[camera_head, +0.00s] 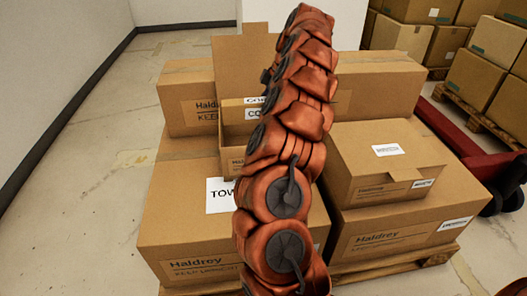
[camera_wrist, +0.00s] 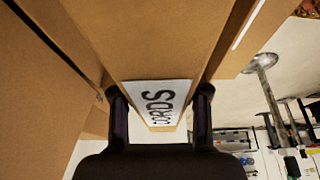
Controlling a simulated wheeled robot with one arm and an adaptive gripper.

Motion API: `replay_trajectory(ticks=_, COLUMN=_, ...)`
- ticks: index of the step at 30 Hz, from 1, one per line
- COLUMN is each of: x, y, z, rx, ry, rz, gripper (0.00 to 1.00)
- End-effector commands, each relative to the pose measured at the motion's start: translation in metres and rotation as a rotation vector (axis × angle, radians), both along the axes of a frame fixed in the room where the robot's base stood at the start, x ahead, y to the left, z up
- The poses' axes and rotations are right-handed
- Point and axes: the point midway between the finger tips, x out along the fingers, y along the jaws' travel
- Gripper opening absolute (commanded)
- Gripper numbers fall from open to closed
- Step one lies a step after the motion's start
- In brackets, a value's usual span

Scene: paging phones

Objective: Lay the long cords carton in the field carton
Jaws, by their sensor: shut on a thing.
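In the wrist view, my gripper (camera_wrist: 158,105) has one finger on each side of a brown carton with a white label reading CORDS (camera_wrist: 160,102); it is shut on this long cords carton (camera_wrist: 155,40). In the head view, my arm hides the gripper. Behind the arm, a tall brown carton face (camera_head: 238,62) rises above the stack, with labels starting CO near its lower end; I cannot tell for sure whether it is the held one. No label reading FIELD is legible, so I cannot tell which carton is the field carton.
A carton labelled TOW (camera_head: 185,225) stands front left on a pallet (camera_head: 395,268). Stacked cartons (camera_head: 385,165) stand at the right, another (camera_head: 190,95) at the back left. A red pallet truck (camera_head: 460,145) and more cartons are farther right. Floor (camera_head: 80,180) at left is clear.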

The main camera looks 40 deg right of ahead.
Motion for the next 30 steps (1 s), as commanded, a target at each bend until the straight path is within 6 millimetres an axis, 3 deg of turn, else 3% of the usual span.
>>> replay_trajectory(ticks=12, x=0.0, y=0.001, z=-0.056, rx=0.001, ry=-0.001, rz=0.003, gripper=0.0)
replay_trajectory(ticks=24, x=0.0, y=0.0, z=-0.096, rx=0.0, ry=-0.001, rz=0.002, gripper=0.0)
replay_trajectory(ticks=30, x=0.0, y=0.0, z=-0.098, rx=-0.001, ry=-0.001, rz=0.001, gripper=0.0)
